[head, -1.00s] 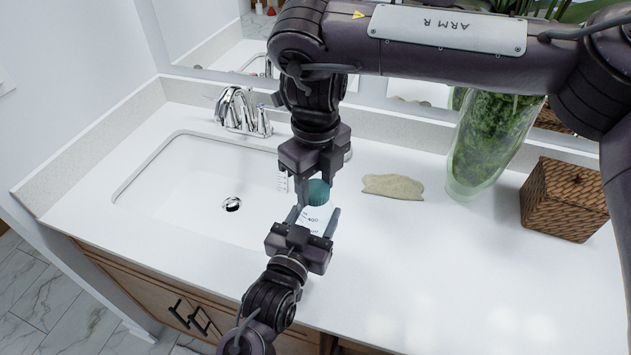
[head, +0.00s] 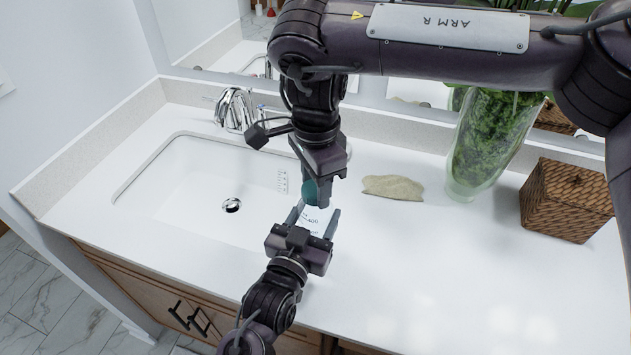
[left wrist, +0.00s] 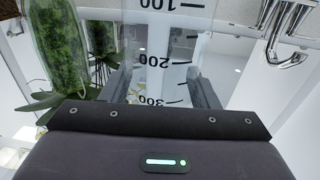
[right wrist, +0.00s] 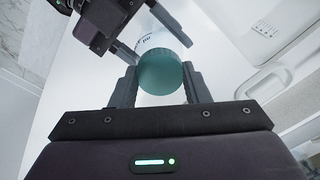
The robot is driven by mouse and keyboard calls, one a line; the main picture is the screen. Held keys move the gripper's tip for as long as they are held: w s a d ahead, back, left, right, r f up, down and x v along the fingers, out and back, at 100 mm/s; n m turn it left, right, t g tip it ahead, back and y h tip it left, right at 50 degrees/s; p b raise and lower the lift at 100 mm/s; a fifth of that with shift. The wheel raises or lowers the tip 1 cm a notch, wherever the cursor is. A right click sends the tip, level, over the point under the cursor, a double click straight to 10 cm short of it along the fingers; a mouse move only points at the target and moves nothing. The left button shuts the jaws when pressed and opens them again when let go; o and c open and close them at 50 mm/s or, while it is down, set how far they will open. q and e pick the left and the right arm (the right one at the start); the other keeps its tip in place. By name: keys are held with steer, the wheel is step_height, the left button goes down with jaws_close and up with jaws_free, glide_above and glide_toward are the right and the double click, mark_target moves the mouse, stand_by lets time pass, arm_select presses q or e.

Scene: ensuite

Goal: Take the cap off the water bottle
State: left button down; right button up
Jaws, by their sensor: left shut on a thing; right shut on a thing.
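The water bottle (head: 313,220) is clear to whitish with dark volume marks, and stands upright at the counter's front, right of the sink. Its graduated wall fills the space between the fingers in the left wrist view (left wrist: 160,62). My left gripper (head: 318,222) is shut on the bottle's body from the front. The teal cap (head: 311,192) is on top of the bottle; it also shows in the right wrist view (right wrist: 163,73). My right gripper (right wrist: 160,85) is above the bottle, shut on the cap with a finger on each side. Its fingers partly hide the cap in the head view.
A sink (head: 200,205) with a chrome faucet (head: 236,110) lies to the left. A beige flat stone-like piece (head: 393,187), a glass vase with greenery (head: 490,140) and a woven box (head: 566,200) stand to the right. The front right counter is clear.

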steer(key=shift+r, duration=0.15)
steer(key=shift+r, duration=0.95)
steer(key=shift+r, duration=2.05)
arm_select(q)
steer(key=shift+c, duration=2.4)
jaws_free()
arm_select(e)
steer(key=shift+f, duration=0.1)
arm_select(q)
steer(key=shift+o, duration=0.2)
steer(key=shift+s, duration=0.1)
